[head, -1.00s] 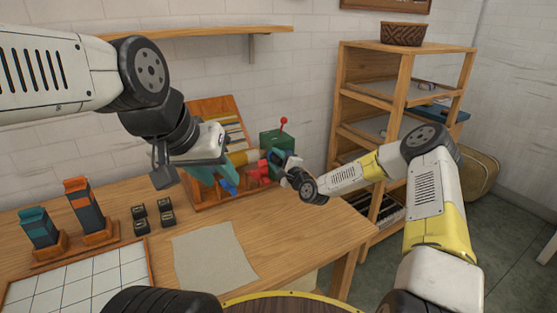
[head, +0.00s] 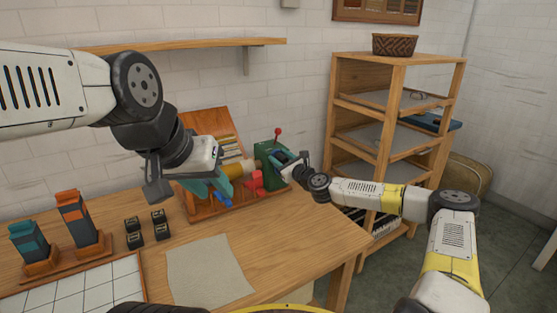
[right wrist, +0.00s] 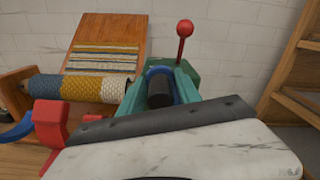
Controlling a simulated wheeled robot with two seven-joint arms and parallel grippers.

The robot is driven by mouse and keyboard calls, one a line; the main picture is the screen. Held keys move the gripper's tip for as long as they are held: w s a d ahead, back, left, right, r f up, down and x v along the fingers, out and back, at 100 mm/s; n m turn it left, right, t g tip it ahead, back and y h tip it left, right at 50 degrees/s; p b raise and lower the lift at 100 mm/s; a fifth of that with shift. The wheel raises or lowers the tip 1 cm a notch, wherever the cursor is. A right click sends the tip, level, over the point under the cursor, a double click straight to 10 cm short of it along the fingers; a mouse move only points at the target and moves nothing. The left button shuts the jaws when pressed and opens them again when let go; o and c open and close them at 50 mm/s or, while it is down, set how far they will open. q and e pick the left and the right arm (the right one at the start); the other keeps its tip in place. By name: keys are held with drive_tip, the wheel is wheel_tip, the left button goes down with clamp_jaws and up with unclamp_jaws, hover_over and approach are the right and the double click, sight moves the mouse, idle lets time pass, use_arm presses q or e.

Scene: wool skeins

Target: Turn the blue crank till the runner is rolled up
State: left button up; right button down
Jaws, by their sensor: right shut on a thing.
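A patterned roll of runner (right wrist: 80,88), dark blue, mustard and cream, lies across the wooden winder; in the head view it is partly hidden. My right gripper (right wrist: 160,85) is shut on the dark grip of the blue crank (right wrist: 158,71), in front of a green box with a red-knobbed lever (right wrist: 184,30). In the head view my right gripper (head: 289,166) is at the winder's right end. My left gripper (head: 222,187) hangs over the winder's left front, its teal fingers partly hidden, beside a blue part (head: 223,200).
A red piece (right wrist: 49,125) stands in front of the roll. A slanted wooden board (right wrist: 108,38) with striped samples rises behind. A plain cloth (head: 208,271) and several small black blocks lie on the table. A shelf unit (head: 395,59) stands to the right.

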drive_tip(key=shift+w+d+m, duration=0.3)
drive_tip(key=shift+d+m, duration=0.2)
drive_tip(key=shift+m, duration=0.55)
drive_tip(key=shift+w+d+m, duration=0.35)
drive_tip(key=shift+d+m, duration=0.15)
drive_tip(key=shift+m, duration=0.5)
drive_tip(key=shift+w+d+m, duration=0.3)
drive_tip(key=shift+d+m, duration=0.2)
drive_tip(key=shift+m, duration=0.55)
drive_tip(key=shift+f, duration=0.1)
drive_tip(key=c, duration=1.1)
unclamp_jaws()
drive_tip(key=shift+c, duration=0.2)
drive_tip(key=v, duration=0.7)
drive_tip(key=shift+s+d, duration=0.25)
drive_tip(key=shift+s, duration=0.1)
